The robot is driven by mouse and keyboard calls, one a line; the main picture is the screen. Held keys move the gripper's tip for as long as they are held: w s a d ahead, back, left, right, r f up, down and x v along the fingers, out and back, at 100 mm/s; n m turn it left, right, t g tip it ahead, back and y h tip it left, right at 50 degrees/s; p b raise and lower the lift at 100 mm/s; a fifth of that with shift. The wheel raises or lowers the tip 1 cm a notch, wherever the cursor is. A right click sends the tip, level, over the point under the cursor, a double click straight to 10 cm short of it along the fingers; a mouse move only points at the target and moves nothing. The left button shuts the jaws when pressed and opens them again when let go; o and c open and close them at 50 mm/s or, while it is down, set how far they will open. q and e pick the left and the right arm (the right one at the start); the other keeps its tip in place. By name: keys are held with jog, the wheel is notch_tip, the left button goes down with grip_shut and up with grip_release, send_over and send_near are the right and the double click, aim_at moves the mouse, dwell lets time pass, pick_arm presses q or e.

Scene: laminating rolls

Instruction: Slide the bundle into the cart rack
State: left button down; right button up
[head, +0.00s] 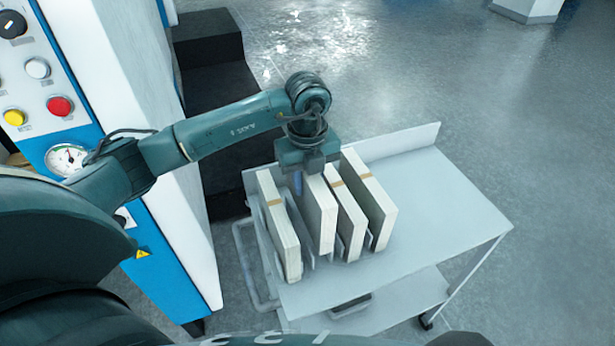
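Several pale, flat bundles stand on edge side by side in the rack on the cart (440,205). My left gripper (308,180) points down at the top of the second bundle from the left (321,218). One finger shows along its left face, and the gripper appears shut on it; the other finger is largely hidden. This bundle stands upright between its neighbours, low among the thin rack dividers (282,240). Whether its bottom edge touches the rack floor cannot be seen. My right gripper is not in view.
Banded bundles stand at the left (284,235) and right (368,200) of the rack. The cart top is bare to the right. A blue and white machine panel (70,60) with buttons and a gauge stands left. Black steps (210,75) stand behind.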

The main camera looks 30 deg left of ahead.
pick_arm(q)
jog(key=shift+f+b, duration=1)
jog(key=shift+f, duration=0.5)
jog(key=shift+f+b, duration=0.4)
jog(key=shift+f, duration=0.15)
jog(key=shift+f+b, duration=0.6)
jog(key=shift+f, duration=0.2)
jog(key=shift+f+b, duration=0.5)
jog(key=shift+f, duration=0.25)
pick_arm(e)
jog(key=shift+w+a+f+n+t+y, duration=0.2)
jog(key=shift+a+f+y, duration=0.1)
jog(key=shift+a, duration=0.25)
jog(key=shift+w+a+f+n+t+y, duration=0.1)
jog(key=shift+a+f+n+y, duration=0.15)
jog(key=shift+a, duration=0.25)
pick_arm(q)
jog(key=shift+f, duration=0.1)
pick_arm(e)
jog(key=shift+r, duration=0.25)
